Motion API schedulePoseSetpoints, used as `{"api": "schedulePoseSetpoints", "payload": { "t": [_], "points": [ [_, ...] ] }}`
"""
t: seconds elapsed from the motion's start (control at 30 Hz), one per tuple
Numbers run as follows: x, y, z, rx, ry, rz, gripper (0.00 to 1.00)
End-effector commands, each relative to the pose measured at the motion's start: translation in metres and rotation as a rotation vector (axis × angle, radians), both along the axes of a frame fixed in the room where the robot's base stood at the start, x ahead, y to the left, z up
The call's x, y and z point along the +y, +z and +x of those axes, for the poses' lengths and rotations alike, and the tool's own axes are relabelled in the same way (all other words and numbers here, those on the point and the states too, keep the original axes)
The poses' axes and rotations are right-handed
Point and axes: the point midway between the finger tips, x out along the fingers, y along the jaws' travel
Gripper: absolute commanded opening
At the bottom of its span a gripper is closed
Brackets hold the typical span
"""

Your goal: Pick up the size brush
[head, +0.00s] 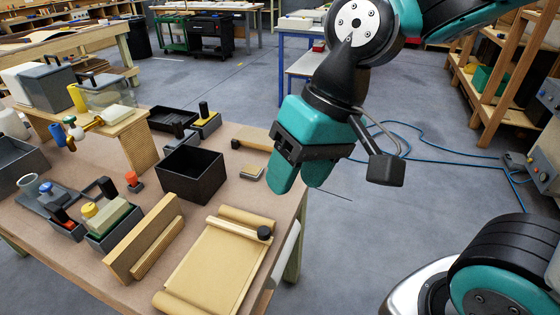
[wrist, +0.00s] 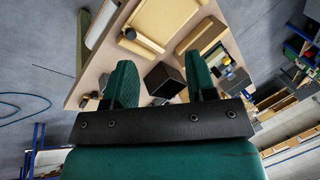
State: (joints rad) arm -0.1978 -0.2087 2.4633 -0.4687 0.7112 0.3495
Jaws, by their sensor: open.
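My gripper (head: 300,180) is open and empty, pointing down in the air by the table's right edge in the head view. Its two green fingers stand apart in the wrist view (wrist: 163,88). No thing is surely the size brush. A tan bar with a dark end (head: 256,146) lies on the table left of my gripper. My gripper touches neither; the riser lies well to its left.
The brown table (head: 222,150) carries an open black box (head: 191,174), a tan board with rollers (head: 215,262), upright wooden strips (head: 145,240) and grey caddies. The wooden riser (head: 134,124) holds bins and bottles. Open floor lies right of the table, with a blue hose (head: 440,150).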

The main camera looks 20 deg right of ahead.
Motion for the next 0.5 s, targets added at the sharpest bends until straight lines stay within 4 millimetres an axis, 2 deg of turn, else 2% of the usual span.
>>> {"api": "schedulePoseSetpoints", "payload": {
  "t": [0.03,0.2,0.4,0.5],
  "points": [
    [-0.005,0.001,0.022,0.048,-0.165,0.006,0.51],
    [-0.029,0.0,0.094,0.22,-0.796,0.056,0.51],
    [-0.075,-0.012,0.173,0.428,-1.529,0.159,0.51],
    [-0.101,-0.02,0.205,0.527,-1.851,0.225,0.51]
  ]
}}
